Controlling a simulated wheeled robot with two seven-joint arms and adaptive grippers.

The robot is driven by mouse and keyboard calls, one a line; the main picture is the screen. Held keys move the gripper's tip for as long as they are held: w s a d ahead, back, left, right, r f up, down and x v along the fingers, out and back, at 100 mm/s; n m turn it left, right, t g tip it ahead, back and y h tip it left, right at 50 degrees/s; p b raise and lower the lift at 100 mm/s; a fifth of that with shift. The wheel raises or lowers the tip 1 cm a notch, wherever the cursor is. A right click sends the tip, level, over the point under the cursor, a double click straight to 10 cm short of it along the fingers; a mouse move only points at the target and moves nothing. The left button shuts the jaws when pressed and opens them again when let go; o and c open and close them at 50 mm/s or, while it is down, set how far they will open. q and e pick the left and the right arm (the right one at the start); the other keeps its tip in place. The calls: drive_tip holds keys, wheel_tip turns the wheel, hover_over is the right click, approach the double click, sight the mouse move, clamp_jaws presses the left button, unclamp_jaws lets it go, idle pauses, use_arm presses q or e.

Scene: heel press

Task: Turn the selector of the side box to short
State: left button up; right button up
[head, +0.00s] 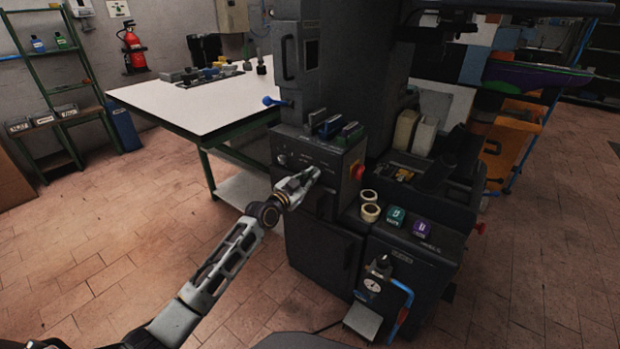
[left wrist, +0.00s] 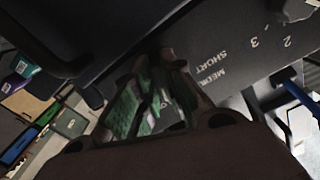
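The side box (head: 318,150) is a dark box on the near side of the machine, with a red button (head: 358,171) at its right corner. A round selector knob (head: 283,160) with a pale mark shows on its front panel; its exact setting is too small to read. In the left wrist view the panel (left wrist: 228,70) carries the words SHORT and MEDIUM and the numbers 2 and 3. My left gripper (head: 309,178) is in front of the panel, right of and below the knob. Its fingers (left wrist: 170,70) lie close together, contact unclear. My right gripper is not in view.
A white-topped table (head: 185,105) stands behind, left of the machine. Tiled floor at the left is clear.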

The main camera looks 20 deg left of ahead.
use_arm(q)
clamp_jaws()
drive_tip(key=n+p, duration=0.2)
drive_tip(key=n, duration=0.6)
drive_tip(key=n+p, duration=0.3)
drive_tip(key=n, duration=0.5)
drive_tip(key=shift+s+d+r, duration=0.1)
drive_tip(key=shift+d+r, duration=0.05)
drive_tip(key=shift+d, duration=0.05)
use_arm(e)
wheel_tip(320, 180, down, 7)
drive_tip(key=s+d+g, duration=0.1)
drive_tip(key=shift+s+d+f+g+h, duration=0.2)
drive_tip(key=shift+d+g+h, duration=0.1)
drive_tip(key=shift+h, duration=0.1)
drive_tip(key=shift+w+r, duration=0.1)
use_arm(q)
drive_tip(key=o, duration=0.7)
unclamp_jaws()
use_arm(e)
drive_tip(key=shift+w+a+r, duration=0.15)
